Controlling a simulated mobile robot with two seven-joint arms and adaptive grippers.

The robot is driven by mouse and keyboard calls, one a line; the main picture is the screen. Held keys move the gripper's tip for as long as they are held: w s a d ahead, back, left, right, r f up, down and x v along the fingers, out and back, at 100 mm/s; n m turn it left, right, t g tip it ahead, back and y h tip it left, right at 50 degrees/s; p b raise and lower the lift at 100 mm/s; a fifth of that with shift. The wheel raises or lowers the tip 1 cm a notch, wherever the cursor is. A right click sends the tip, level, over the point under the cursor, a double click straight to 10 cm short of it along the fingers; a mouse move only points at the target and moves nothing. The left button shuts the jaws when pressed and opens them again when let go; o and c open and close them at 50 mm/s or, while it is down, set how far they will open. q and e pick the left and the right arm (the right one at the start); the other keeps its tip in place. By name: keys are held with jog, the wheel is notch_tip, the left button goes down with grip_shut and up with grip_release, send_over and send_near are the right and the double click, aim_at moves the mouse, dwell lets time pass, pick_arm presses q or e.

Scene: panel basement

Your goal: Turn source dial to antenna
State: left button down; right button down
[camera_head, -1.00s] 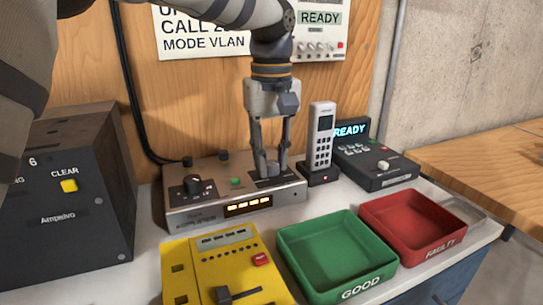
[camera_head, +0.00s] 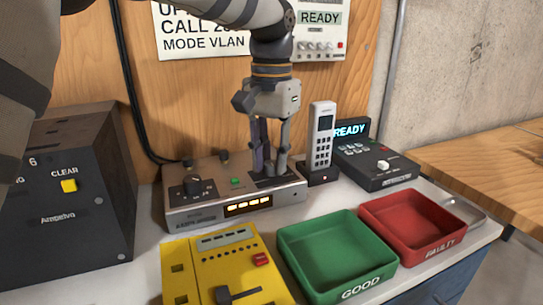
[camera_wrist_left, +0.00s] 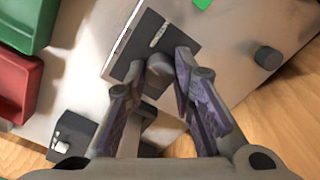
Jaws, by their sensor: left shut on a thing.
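The grey amplifier (camera_head: 215,213) stands on the bench against the wooden panel. A dark round dial (camera_wrist_left: 159,72) shows between the fingertips in the left wrist view, on a black plate (camera_wrist_left: 152,32) with a white mark. I take it for the source dial; its lettering is not readable. In the head view the fingers hide this dial. My left gripper (camera_head: 270,170) points down over the amplifier's right part and is shut on the dial. My right gripper is out of view.
A green button (camera_head: 236,181) lies left of the gripper. A white handset (camera_head: 322,140) stands close on its right, beside a dark console (camera_head: 377,165). Green (camera_head: 290,262) and red (camera_head: 385,237) trays and a yellow device (camera_head: 205,262) are in front. A black box (camera_head: 65,230) stands left.

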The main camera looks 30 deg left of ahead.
aim_at(271, 163)
pick_arm(q)
jog(key=m, duration=0.6)
jog(key=shift+m, duration=0.3)
dwell(0.4)
jog(key=c, duration=1.3)
grip_release()
jog(key=shift+c, duration=0.2)
notch_tip(271, 163, up, 12)
